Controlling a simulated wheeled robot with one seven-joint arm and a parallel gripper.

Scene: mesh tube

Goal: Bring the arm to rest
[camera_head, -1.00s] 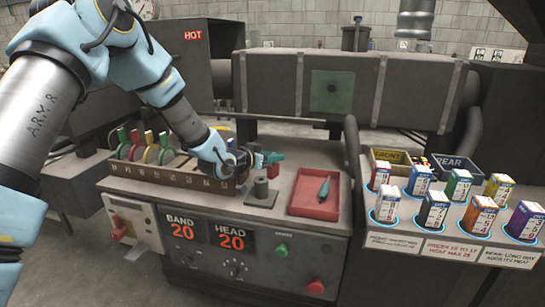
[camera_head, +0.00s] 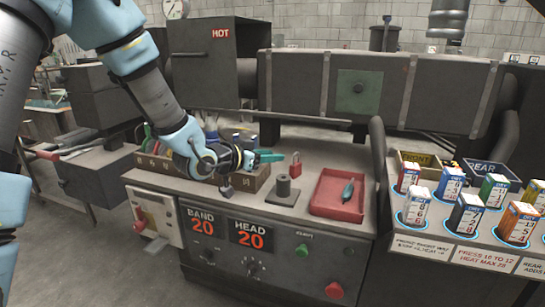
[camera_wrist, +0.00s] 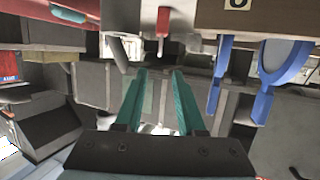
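My arm reaches in from the upper left of the head view, bent down over the bench. My gripper (camera_head: 269,156) has teal fingers and hangs level near the right end of the slotted brown rack (camera_head: 258,180). In the wrist view my gripper (camera_wrist: 161,78) shows two teal fingers apart, with nothing held between them. The arm hides much of the rack.
A dark post on a plate (camera_head: 283,188) and a red tray (camera_head: 325,204) with a teal tool (camera_head: 348,190) are right of the gripper. Labelled boxes (camera_head: 465,214) stand on a side shelf. The HOT box (camera_head: 210,65) and a long dark housing (camera_head: 435,95) rise behind.

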